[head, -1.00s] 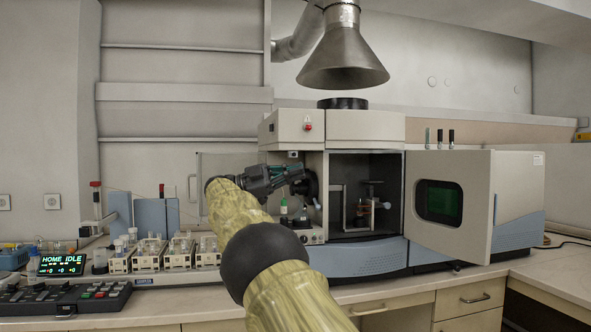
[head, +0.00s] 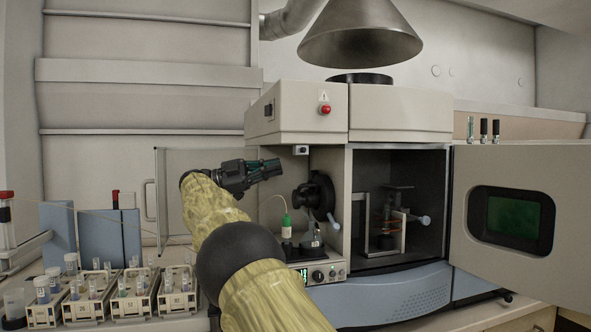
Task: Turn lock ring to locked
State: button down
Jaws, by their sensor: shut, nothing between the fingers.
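The spectrometer (head: 400,118) stands on the bench with its front door open to the right. A black round part with a light-tipped lever (head: 318,196), which looks like the lock ring, sits on the wall left of the open chamber. The ring's exact turn position is too small to read. My gripper (head: 277,167) is shut and empty, pointing right. In the picture it is up and left of the black ring, apart from it. My arm rises from the lower middle and hides part of the bench.
The open door (head: 515,222) with a green window fills the right side. A chamber stand with another light-tipped lever (head: 423,219) is inside. A green-labelled bottle (head: 286,230) stands below the ring. Vial racks (head: 130,308) are at lower left. A metal hood (head: 360,35) hangs above.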

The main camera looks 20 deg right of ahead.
jog(key=b+x, duration=0.1)
jog(key=x, duration=0.6)
jog(key=shift+w+a+r, duration=0.1)
jog(key=shift+r, duration=0.05)
jog(key=shift+s+d+r, duration=0.2)
jog(key=shift+s+d, duration=0.1)
jog(key=shift+d, duration=0.15)
jog(key=shift+s+d+r, duration=0.25)
jog(key=shift+d, duration=0.2)
jog(key=shift+s+d, duration=0.1)
jog(key=shift+d, duration=0.3)
jog(key=shift+d+f, duration=0.1)
jog(key=shift+d, duration=0.15)
jog(key=shift+w+a+f, duration=0.1)
jog(key=shift+w+f, duration=0.5)
jog(key=shift+w, duration=0.2)
jog(key=shift+w+a+f, duration=0.1)
jog(key=shift+w+f, duration=0.45)
jog(key=shift+w, duration=0.25)
jog(key=shift+d+p, duration=0.2)
jog(key=shift+p, duration=0.1)
